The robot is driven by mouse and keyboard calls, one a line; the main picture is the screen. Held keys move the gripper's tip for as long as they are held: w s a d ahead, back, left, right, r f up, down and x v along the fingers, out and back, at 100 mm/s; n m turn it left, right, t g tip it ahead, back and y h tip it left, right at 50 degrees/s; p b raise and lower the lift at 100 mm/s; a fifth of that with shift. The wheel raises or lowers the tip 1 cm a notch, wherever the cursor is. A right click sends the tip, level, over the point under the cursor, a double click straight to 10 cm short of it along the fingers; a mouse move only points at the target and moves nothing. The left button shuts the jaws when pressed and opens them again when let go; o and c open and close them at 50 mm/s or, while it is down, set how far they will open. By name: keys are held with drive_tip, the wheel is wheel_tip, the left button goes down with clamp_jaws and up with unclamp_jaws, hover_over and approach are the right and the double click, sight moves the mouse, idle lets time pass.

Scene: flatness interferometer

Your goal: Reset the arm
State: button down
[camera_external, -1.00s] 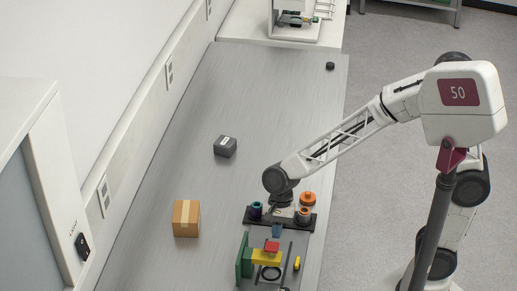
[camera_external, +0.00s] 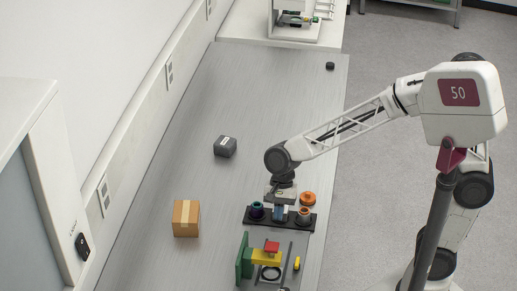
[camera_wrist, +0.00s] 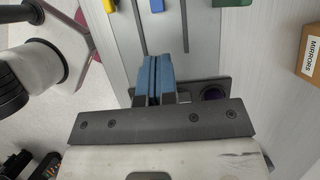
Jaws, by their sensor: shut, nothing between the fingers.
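My gripper (camera_external: 279,213) is above a black plate (camera_external: 250,220) on the bench, pointing down. Its blue fingers (camera_wrist: 155,78) are pressed together and empty in the wrist view. The plate carries a dark purple ring-shaped piece (camera_external: 257,209) on the left and a copper-coloured one (camera_external: 303,214) on the right. My gripper hides part of the plate's middle, and whether the fingertips touch it cannot be told.
Nearer the camera stands a fixture with a green upright (camera_external: 243,260), yellow arm (camera_external: 266,257) and red block (camera_external: 271,246). An orange round piece (camera_external: 308,198) is close behind the plate. A cardboard box (camera_external: 186,218) and grey block (camera_external: 225,147) stand left; the far bench is mostly clear.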

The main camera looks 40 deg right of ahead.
drive_tip(key=w+d+r+n+t, duration=0.1)
drive_tip(key=d+r+n+t, duration=0.15)
drive_tip(key=d, duration=0.85)
drive_tip(key=w+d+r+n+t, duration=0.1)
drive_tip(key=d+r+n, duration=0.15)
drive_tip(key=d, duration=0.95)
drive_tip(key=s+d+r+n+t+h, duration=0.1)
drive_tip(key=s+d, duration=0.3)
drive_tip(key=d, duration=0.5)
drive_tip(key=s+d+r+n+t+h, duration=0.1)
drive_tip(key=s+d, duration=0.3)
drive_tip(key=d, duration=0.5)
drive_tip(key=shift+n+h, duration=0.7)
drive_tip(key=shift+n, duration=0.2)
drive_tip(key=shift+w+a+r, duration=0.1)
drive_tip(key=shift+w, duration=0.05)
